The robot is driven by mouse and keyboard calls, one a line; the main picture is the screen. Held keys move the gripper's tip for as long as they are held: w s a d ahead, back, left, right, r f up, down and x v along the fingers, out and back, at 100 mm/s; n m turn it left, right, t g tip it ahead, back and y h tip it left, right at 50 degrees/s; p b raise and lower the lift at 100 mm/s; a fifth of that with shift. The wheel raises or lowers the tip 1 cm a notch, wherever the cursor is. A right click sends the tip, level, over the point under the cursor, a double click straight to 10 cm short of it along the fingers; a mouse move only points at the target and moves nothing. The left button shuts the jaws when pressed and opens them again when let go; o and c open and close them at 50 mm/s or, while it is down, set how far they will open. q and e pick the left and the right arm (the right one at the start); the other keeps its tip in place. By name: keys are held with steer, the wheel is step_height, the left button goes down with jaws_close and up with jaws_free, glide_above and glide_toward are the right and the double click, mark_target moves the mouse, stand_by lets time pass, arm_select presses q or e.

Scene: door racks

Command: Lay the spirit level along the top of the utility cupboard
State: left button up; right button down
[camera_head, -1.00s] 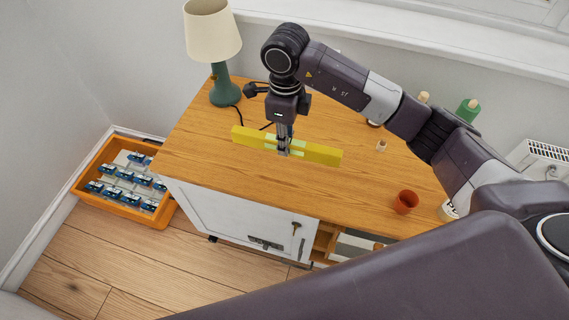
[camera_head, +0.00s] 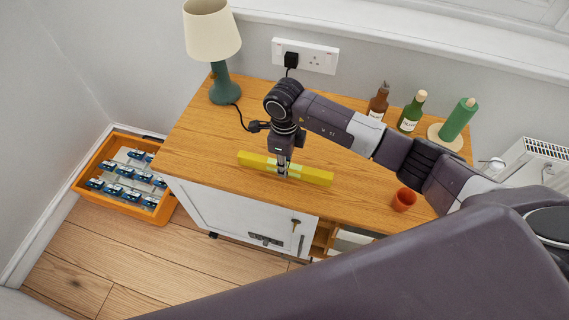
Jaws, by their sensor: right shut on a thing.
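The yellow spirit level (camera_head: 312,175) lies lengthwise along the wooden top of the utility cupboard (camera_head: 200,135), near its front edge. It looks level with the top, at or just above it; I cannot tell whether it touches. My right gripper (camera_head: 283,172) points down and is shut on the spirit level at about its middle, hiding a small part of it. The cupboard's white door (camera_head: 225,210) is shut, with a key in it. My left gripper is not in view.
A lamp (camera_head: 213,50) stands at the back left of the top. Two bottles (camera_head: 411,112) and a green roll on a holder (camera_head: 459,119) stand at the back right. A terracotta cup (camera_head: 404,200) is right of the level. An orange crate (camera_head: 85,188) is on the floor.

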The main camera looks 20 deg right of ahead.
steer(key=shift+f, duration=0.1)
steer(key=c, duration=2.2)
jaws_free()
steer(key=shift+f, duration=0.1)
steer(key=shift+c, duration=0.2)
steer(key=o, duration=0.5)
steer(key=shift+r, duration=0.25)
steer(key=shift+w+r, duration=0.1)
steer(key=shift+r, duration=0.25)
step_height(320, 180, up, 11)
steer(key=shift+r+b, duration=0.1)
steer(key=shift+b, duration=1)
